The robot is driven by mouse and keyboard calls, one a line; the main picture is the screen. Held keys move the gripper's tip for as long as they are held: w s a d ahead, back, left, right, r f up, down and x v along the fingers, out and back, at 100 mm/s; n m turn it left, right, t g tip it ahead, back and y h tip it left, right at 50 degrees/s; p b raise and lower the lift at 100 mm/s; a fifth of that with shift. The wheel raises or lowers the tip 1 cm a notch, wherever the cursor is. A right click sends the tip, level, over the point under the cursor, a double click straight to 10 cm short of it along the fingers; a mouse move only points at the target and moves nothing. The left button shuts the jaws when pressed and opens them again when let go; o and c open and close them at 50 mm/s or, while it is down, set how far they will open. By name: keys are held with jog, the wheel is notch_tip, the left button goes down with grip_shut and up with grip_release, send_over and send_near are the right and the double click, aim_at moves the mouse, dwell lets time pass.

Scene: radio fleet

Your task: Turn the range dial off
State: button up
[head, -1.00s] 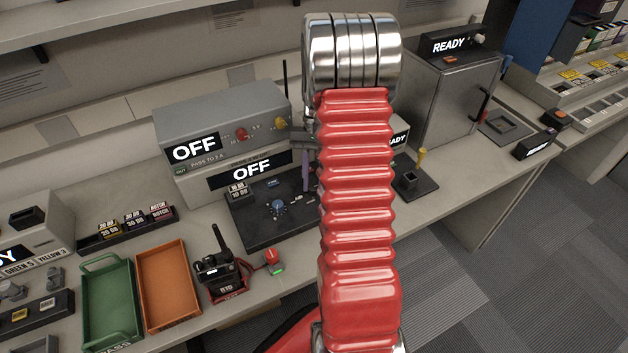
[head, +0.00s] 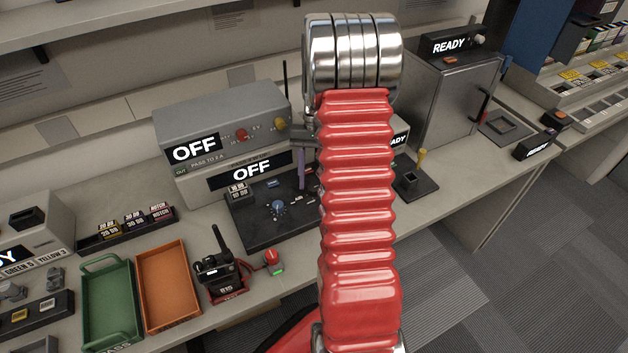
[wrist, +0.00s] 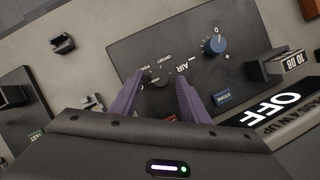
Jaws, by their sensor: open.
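A dark panel (head: 262,231) lies on the bench in front of two stacked boxes with lit OFF displays. In the wrist view the panel (wrist: 185,52) carries a small black dial (wrist: 160,76), with an AIR label beside it, and a blue knob (wrist: 215,43) marked 0 and +. The blue knob (head: 278,207) also shows in the head view. I cannot read which control is labelled range. My gripper (wrist: 160,82) is open, its purple fingers either side of the black dial in the picture. Contact cannot be told. In the head view my arm hides most of the gripper.
The grey upper box (head: 222,112) and white lower box (head: 222,184) stand behind the panel. A handheld radio (head: 217,272), orange tray (head: 168,285) and green tray (head: 108,305) are left. A small stand (head: 415,184) and metal cabinet (head: 447,97) are right.

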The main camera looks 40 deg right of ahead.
jog(key=v, duration=1.3)
